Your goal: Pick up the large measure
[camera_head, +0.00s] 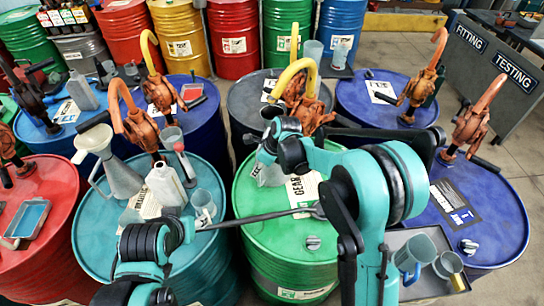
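Several jug-like measures are in view, and I cannot tell for sure which is the large measure. A blue-grey jug with a handle (414,254) stands upright in a grey tray (424,292) at the lower right and looks the biggest. A smaller jug (203,207) stands on the teal drum (98,236). My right arm reaches over the green drum (268,222), and my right gripper (264,147) is at its far side, above a partly hidden clear container (270,176). Its fingers are too small to read. My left arm is low at the left; its fingers are not clear.
A funnel jug (119,172) and a white bottle (165,186) stand on the teal drum. Orange pumps (472,124) rise from the drums.

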